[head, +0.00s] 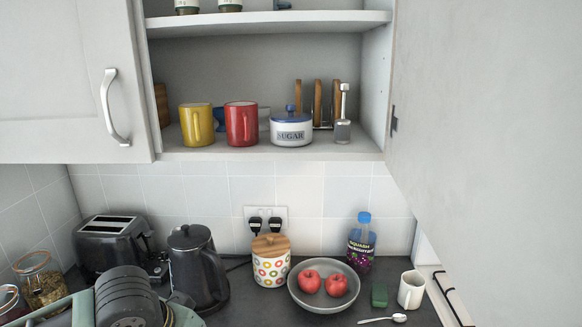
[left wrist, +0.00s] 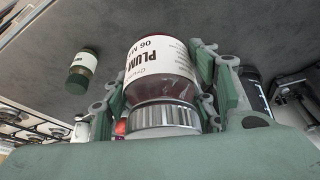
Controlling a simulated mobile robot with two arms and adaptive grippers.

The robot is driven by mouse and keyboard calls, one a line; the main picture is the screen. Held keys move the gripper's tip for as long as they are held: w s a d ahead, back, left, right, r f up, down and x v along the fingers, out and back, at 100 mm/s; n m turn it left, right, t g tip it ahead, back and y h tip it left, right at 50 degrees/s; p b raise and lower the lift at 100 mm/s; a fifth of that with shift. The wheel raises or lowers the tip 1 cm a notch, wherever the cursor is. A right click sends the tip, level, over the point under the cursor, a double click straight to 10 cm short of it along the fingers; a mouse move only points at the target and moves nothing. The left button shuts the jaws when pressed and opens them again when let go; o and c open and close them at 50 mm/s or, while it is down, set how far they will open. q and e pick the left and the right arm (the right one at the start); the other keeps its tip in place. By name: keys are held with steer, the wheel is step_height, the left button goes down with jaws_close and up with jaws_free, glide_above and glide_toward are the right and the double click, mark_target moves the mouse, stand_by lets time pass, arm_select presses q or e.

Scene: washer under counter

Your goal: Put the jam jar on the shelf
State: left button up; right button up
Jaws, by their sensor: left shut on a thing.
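The jam jar (left wrist: 160,70), with a white label reading "PLUM" and a silver ribbed lid, fills the middle of the left wrist view. My left gripper (left wrist: 163,92) is shut on it, one finger on each side. In the head view my left arm reaches in at the bottom left, and I cannot make out the held jar there. The open wall cupboard has a lower shelf (head: 260,154) and an upper shelf (head: 270,19). My right gripper is not in view.
The lower shelf holds a yellow mug (head: 196,125), a red mug (head: 241,124), a sugar pot (head: 291,129) and a toast rack. Cupboard doors stand at both sides. Below are a kettle (head: 197,265), a toaster (head: 108,245) and a fruit bowl (head: 301,297). A second jar (left wrist: 82,70) stands apart.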

arm_select(q)
steer(key=shift+s+a+r+n+y+b, duration=0.2)
steer(key=shift+s+a+n+y+b, duration=0.4)
steer(key=shift+n, duration=0.6)
steer(key=shift+s+a+r+n, duration=0.3)
steer(key=shift+s+a+n, duration=0.25)
steer(key=shift+n, duration=0.35)
steer(key=shift+d, duration=0.1)
